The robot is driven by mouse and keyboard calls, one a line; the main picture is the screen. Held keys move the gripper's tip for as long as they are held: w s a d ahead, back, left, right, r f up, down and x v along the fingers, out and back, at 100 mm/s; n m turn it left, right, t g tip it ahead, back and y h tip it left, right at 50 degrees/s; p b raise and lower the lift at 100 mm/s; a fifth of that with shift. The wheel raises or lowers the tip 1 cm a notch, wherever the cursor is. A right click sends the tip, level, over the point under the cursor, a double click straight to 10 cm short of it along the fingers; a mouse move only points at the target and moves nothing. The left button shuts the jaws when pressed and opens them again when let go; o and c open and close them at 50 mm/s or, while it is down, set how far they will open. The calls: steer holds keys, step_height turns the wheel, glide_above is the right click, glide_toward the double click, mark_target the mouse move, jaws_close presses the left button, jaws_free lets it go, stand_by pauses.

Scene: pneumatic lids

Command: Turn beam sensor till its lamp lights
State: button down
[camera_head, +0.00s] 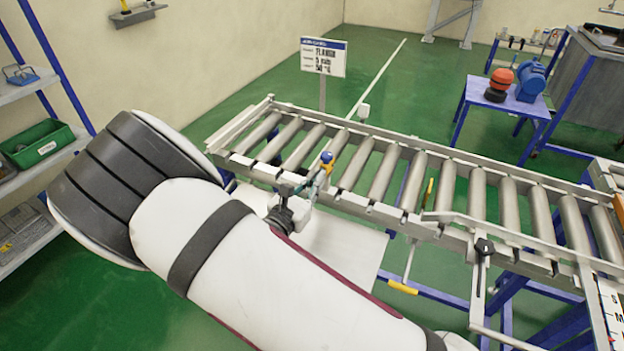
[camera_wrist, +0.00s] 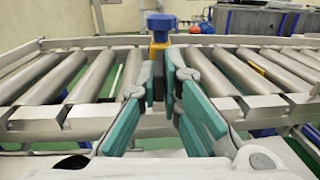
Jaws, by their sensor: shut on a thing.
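The beam sensor (camera_wrist: 160,38) shows in the wrist view as a small yellow body with a blue knob-like top, upright at the near rail of the roller conveyor (camera_wrist: 60,122). In the head view the sensor (camera_head: 327,166) is small, at the conveyor's near side. I cannot make out a lit lamp on the sensor.
A sign (camera_head: 323,57) stands behind the conveyor. A black knob (camera_head: 484,246) on a bracket sits farther right. A shelf with a green bin (camera_head: 38,143) is at left.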

steer(key=shift+s+d+n+t+y, duration=0.1)
steer(key=shift+d+n+t+y, duration=0.2)
steer(key=shift+n+y, duration=0.25)
steer(key=c, duration=1.8)
jaws_free()
steer(key=shift+o, duration=0.2)
steer(key=shift+a, duration=0.1)
steer(key=v, duration=1.2)
